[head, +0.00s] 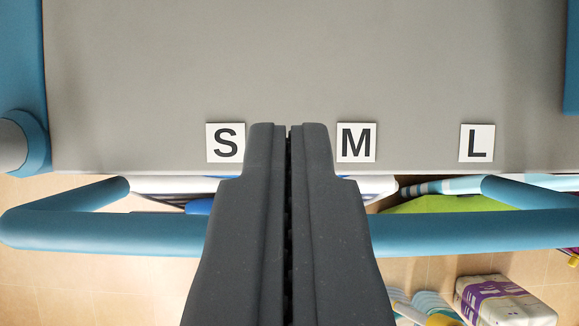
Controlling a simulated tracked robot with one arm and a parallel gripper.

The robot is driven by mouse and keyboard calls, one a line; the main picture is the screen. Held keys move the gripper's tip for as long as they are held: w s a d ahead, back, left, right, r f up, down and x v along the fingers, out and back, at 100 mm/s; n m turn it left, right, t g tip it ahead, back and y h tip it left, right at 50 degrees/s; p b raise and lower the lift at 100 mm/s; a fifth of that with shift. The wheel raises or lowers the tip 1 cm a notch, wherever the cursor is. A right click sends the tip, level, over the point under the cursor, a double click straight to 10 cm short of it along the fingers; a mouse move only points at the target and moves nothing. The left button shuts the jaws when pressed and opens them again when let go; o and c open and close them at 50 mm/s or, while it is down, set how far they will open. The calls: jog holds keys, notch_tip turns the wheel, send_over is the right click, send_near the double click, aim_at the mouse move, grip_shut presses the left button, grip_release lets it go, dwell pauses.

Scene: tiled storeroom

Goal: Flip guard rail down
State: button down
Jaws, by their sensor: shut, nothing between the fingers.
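The blue guard rail (110,233) is a tube that runs across the lower part of the view, along the near side of a grey padded surface (300,60). Its angled end pieces reach toward the edge of that surface at left and right. My gripper (288,128) is shut and empty. Its dark fingers cover the middle of the rail, and the tips appear over the edge of the grey surface, between the S label (225,143) and the M label (356,142). I cannot tell whether the fingers touch the rail.
An L label (477,143) lies further right. Blue frame parts stand at the left (30,140) and right edges. Below are a tiled floor (90,290), a wrapped pack with a purple band (503,300), a green item (440,205) and striped items. Open floor shows lower left.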

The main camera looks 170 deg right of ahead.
jog(key=shift+s+d+f+p, duration=0.1)
jog(key=shift+s+f+p, duration=0.35)
jog(key=shift+f, duration=0.55)
jog(key=shift+s+d+f+p, duration=0.15)
jog(key=shift+s+f, duration=0.35)
jog(key=shift+f, duration=0.5)
jog(key=shift+s+d+f+b, duration=0.15)
jog(key=shift+s+d+b, duration=0.1)
jog(key=shift+b, duration=0.2)
jog(key=shift+a+t, duration=0.15)
jog(key=shift+t, duration=0.15)
jog(key=shift+s+a, duration=0.1)
